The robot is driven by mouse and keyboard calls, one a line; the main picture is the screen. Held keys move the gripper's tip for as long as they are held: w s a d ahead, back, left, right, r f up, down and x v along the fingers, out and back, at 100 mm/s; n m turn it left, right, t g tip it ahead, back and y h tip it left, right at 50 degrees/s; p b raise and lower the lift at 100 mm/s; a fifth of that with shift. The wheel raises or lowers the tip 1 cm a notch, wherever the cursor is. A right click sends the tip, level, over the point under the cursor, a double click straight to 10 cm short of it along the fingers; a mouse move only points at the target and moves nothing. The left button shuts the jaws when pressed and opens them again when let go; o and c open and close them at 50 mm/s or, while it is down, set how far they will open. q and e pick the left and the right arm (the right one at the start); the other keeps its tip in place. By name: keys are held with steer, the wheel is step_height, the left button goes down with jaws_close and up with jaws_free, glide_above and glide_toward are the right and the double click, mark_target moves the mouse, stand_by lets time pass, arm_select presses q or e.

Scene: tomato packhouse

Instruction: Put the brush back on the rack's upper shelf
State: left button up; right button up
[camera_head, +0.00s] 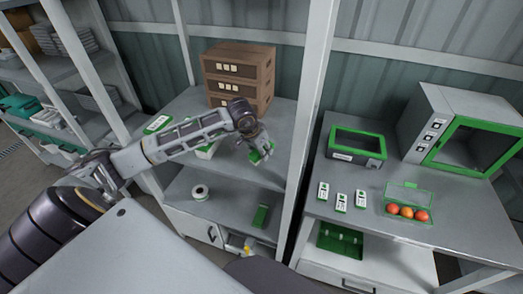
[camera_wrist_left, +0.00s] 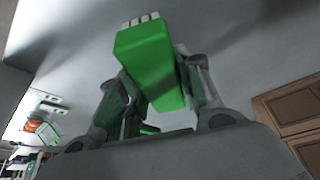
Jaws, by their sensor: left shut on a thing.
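The brush (camera_wrist_left: 152,62) is a green block with pale tufts at one end in the left wrist view. My left gripper (camera_head: 260,146) is shut on it, with a finger on each side. In the head view only a small green part of the brush (camera_head: 262,155) shows under the fingers. It is over the right part of the rack's upper shelf (camera_head: 225,170), in front of the brown crates. I cannot tell whether the brush touches the shelf. My right gripper is not in view.
Stacked brown crates (camera_head: 240,75) stand at the back of the upper shelf. A white roll (camera_head: 200,192) and a green item (camera_head: 260,216) lie on the lower shelf. A grey post (camera_head: 312,110) rises close right of my gripper. A bench (camera_head: 440,228) with boxes stands farther right.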

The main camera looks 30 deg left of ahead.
arm_select(q)
steer(key=shift+f, duration=0.1)
steer(key=o, duration=1)
steer(key=shift+v, duration=1.15)
steer(key=shift+b+v, duration=0.75)
steer(key=shift+v, duration=4.25)
steer(key=shift+w, duration=0.1)
